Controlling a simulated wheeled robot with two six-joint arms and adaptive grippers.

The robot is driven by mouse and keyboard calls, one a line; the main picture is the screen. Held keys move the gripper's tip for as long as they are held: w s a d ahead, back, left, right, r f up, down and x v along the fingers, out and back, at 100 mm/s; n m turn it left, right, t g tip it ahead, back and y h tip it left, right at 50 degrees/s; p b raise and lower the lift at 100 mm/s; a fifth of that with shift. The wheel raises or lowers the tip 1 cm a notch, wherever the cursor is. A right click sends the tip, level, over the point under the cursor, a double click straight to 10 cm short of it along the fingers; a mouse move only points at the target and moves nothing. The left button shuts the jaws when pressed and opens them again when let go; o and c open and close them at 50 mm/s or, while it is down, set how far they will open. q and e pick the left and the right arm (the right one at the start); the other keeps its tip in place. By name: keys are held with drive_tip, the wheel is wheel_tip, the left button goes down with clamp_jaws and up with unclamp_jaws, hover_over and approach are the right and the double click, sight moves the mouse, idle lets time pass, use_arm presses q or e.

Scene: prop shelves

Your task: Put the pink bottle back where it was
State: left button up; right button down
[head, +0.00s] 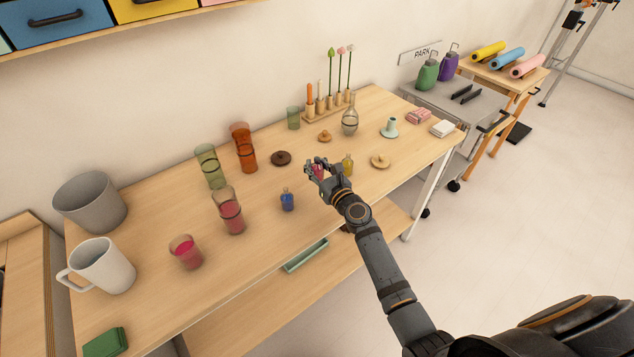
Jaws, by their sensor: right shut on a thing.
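The pink bottle (318,172) is small and mostly hidden behind the fingers of my right gripper (313,169). My right gripper is shut on it, over the middle of the wooden table (165,215). I cannot tell whether the bottle touches the tabletop. A small yellow bottle (348,165) stands just right of the gripper. A small blue bottle (287,200) stands to the left and nearer the front edge. My left gripper is not in view.
Near the gripper are a dark round lid (281,158), a tan lid (380,161) and a glass decanter (350,121). Tall green (210,167) and orange (243,148) glasses, pink-filled glasses (230,214), a white mug (103,266) and a grey pot (90,202) stand left.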

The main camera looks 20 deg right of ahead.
sight(316, 173)
drive_tip(key=shift+w+d+f+b, duration=0.1)
drive_tip(key=shift+w+f+b, duration=0.35)
drive_tip(key=shift+f, duration=0.45)
drive_tip(key=shift+w+f, duration=0.1)
drive_tip(key=shift+w, duration=0.25)
drive_tip(key=shift+d+f, duration=0.15)
drive_tip(key=f+b, duration=0.3)
drive_tip(key=shift+w+d+f+b, duration=0.15)
drive_tip(key=shift+w+f+b, duration=0.15)
drive_tip(key=shift+w+f, duration=0.1)
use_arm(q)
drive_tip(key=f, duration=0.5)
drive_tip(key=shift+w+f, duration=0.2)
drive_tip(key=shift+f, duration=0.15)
use_arm(e)
drive_tip(key=shift+r, duration=0.1)
drive_tip(key=shift+s, duration=0.1)
